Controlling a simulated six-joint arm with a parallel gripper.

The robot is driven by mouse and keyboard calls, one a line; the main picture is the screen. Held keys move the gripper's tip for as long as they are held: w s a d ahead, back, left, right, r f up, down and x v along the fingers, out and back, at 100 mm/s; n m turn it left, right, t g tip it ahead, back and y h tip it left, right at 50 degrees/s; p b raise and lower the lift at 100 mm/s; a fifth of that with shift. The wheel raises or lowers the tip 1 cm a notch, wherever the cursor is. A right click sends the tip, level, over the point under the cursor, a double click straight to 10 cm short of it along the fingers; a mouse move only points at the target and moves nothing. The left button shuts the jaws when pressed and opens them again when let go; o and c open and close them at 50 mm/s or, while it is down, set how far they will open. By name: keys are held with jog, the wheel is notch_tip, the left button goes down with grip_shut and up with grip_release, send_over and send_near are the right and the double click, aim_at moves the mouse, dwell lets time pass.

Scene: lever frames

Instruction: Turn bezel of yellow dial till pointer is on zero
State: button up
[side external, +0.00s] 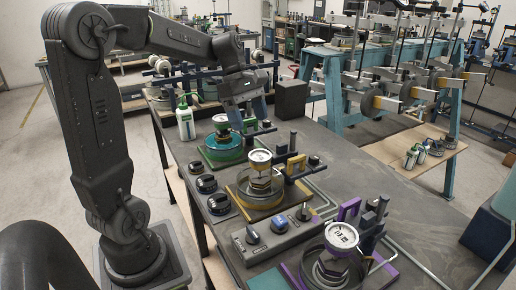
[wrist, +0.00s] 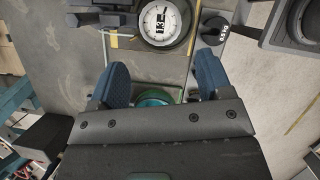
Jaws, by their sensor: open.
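The yellow dial (side external: 260,157) stands on a round base with a yellow rim, beside a yellow bracket (side external: 297,167), in the middle of the bench. Its white round face also shows at the top of the wrist view (wrist: 160,21), beyond my fingertips. A dark marking and a pointer show on the face, but I cannot read the pointer against zero. My gripper (side external: 247,112) is open and empty, above and behind the yellow dial, near the green dial. In the wrist view its two blue fingers (wrist: 160,80) stand wide apart, touching nothing.
A green-based dial (side external: 222,124) stands behind the yellow one, and a purple-bracketed dial (side external: 341,236) in front. Black knobs (side external: 219,203) line the left side. A dark block (side external: 291,98) and a white bottle (side external: 185,119) stand farther back.

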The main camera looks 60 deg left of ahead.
aim_at(260, 155)
jog(key=x, duration=0.8)
jog(key=shift+f, duration=0.2)
jog(key=c, duration=0.6)
jog(key=shift+c, duration=0.2)
jog(key=shift+m, duration=0.3)
jog(key=shift+w+m+g, duration=0.1)
jog(key=shift+m+g, duration=0.5)
jog(key=shift+m, duration=0.7)
jog(key=shift+w+m+g, duration=0.1)
jog(key=shift+m+g, duration=0.5)
jog(key=shift+m, duration=0.7)
jog(key=shift+r, duration=0.1)
